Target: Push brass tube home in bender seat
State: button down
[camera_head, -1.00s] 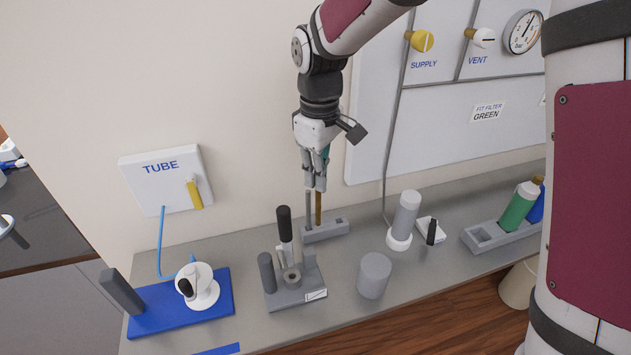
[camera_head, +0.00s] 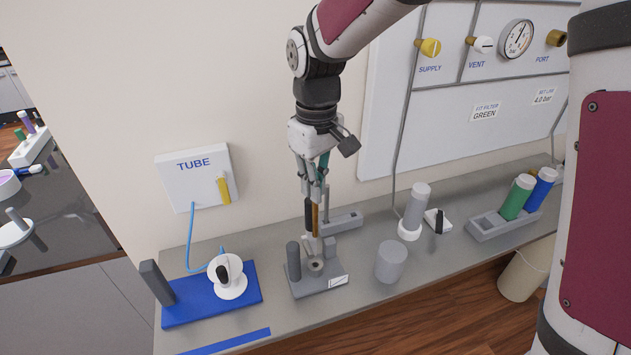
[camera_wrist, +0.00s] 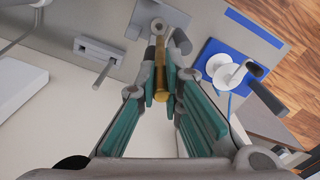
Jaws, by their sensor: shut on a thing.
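My gripper (camera_head: 314,190) points down over the bender and is shut on the brass tube (camera_head: 315,217), which hangs about upright. The tube also shows in the wrist view (camera_wrist: 160,78), between the teal finger pads. The bender is a grey block (camera_head: 318,281) with posts and a round seat (camera_head: 316,265). The tube's lower end is close to the bender; the black-handled lever (camera_head: 309,214) stands beside it and partly hides the view. I cannot tell whether the tube's end is in the seat. In the wrist view the bender (camera_wrist: 168,12) lies beyond the tube's far end.
A blue base (camera_head: 190,308) with a white spool (camera_head: 229,272) is at left. A grey cylinder (camera_head: 390,262) stands at right. Bottles sit in a tray (camera_head: 486,228) farther right.

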aim_at(316, 235)
jog(key=shift+w+f+b, duration=0.1)
jog(key=shift+f+b, duration=0.55)
jog(key=shift+f, duration=6.2)
jog(key=c, duration=1.6)
grip_release()
jog(key=shift+c, duration=0.2)
notch_tip(316, 235, up, 12)
jog(key=shift+d, duration=0.1)
jog(key=s+d+r+m+t+b, duration=0.2)
jog(key=s+d+r+m+t, duration=0.15)
jog(key=s+d+r, duration=0.4)
jog(key=s+d+r+m+t, duration=0.2)
jog(key=s+d+m, duration=0.2)
jog(key=s+d, duration=0.4)
jog(key=shift+s+d+b, duration=0.15)
jog(key=shift+d+b, duration=0.1)
jog(key=shift+b, duration=0.1)
